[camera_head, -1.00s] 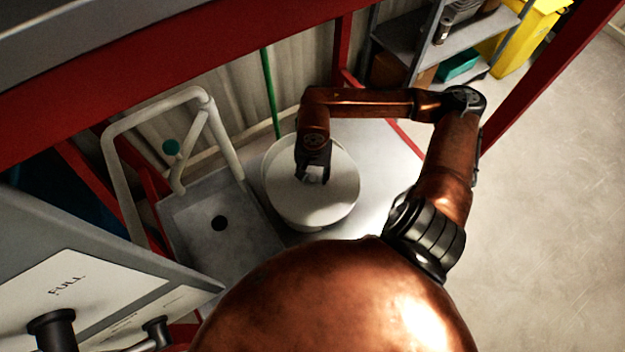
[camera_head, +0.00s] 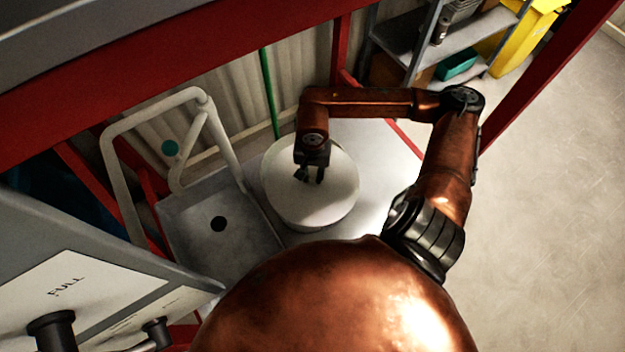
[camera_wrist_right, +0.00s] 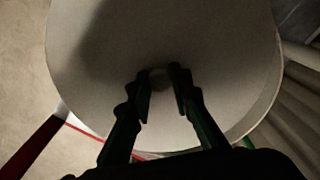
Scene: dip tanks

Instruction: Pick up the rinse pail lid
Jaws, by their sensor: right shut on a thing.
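The rinse pail lid (camera_head: 325,200) is a round, pale disc lying on the pail at the middle of the head view. In the right wrist view the lid (camera_wrist_right: 215,50) fills most of the picture, and its small round knob (camera_wrist_right: 160,78) shows between the fingertips. My right gripper (camera_head: 310,178) points down over the middle of the lid and is shut on the knob. Its two dark fingers (camera_wrist_right: 161,92) stand on either side of the knob in the right wrist view. The pail's body is mostly hidden under the lid. My left gripper is not in view.
A grey sink basin (camera_head: 240,240) with a drain hole stands left of the pail, beside a pale bent pipe (camera_head: 112,180). A panel marked FULL (camera_head: 75,285) is at lower left. Red frame posts (camera_head: 342,50) and a shelf (camera_head: 470,40) stand behind. The pale bench right of the pail is clear.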

